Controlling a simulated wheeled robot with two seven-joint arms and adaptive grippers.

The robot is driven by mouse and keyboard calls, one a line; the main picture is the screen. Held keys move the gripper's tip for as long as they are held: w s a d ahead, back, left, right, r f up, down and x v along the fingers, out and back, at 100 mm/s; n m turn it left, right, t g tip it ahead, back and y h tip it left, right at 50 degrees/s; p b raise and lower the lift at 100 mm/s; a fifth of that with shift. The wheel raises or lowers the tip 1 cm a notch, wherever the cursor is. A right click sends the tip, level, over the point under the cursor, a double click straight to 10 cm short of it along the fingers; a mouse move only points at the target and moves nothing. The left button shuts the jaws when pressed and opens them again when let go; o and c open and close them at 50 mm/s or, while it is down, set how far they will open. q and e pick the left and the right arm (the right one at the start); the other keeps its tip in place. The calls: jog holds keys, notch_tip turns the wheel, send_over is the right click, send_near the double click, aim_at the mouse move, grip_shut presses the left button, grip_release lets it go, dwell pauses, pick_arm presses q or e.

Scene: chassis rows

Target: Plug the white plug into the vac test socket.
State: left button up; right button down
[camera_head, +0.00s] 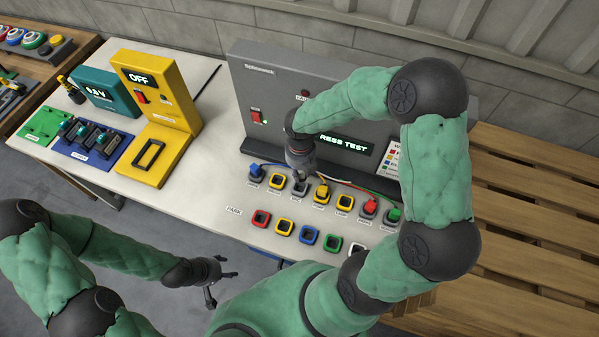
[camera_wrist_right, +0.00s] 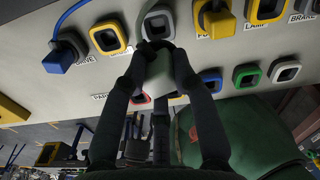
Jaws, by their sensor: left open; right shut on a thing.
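My right gripper (camera_head: 300,176) reaches down over the upper row of sockets on the bench. In the right wrist view (camera_wrist_right: 160,62) its fingers are shut on the white plug (camera_wrist_right: 158,78), which looks pale grey. Just beyond the plug is an empty-looking grey socket (camera_wrist_right: 158,20), also visible in the head view (camera_head: 300,188). I cannot tell the plug's height above the panel. No vac test label is readable; the gripper hides part of this area. My left gripper (camera_head: 222,283) is open and empty, off the bench's front edge.
A blue plug (camera_head: 256,171), yellow plug (camera_head: 322,190), red plug (camera_head: 369,205) and green plug (camera_head: 393,214) sit in the upper row. A lower row includes a red socket (camera_head: 261,218) and a blue socket (camera_head: 308,235). The grey console (camera_head: 270,85) stands behind.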

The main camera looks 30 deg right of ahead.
jog(key=shift+w+f, duration=0.15)
jog(key=shift+w, duration=0.1)
jog(key=shift+f, duration=0.1)
notch_tip(320, 180, down, 4)
jog(key=b, duration=0.4)
jog(key=shift+f+b, duration=0.15)
jog(key=shift+b, duration=0.25)
jog(key=shift+s+p, duration=0.1)
jog(key=shift+p, duration=0.5)
dwell(0.4)
jog(key=shift+f+b, duration=0.85)
jog(key=shift+f, duration=0.45)
jog(key=c, duration=0.9)
grip_release()
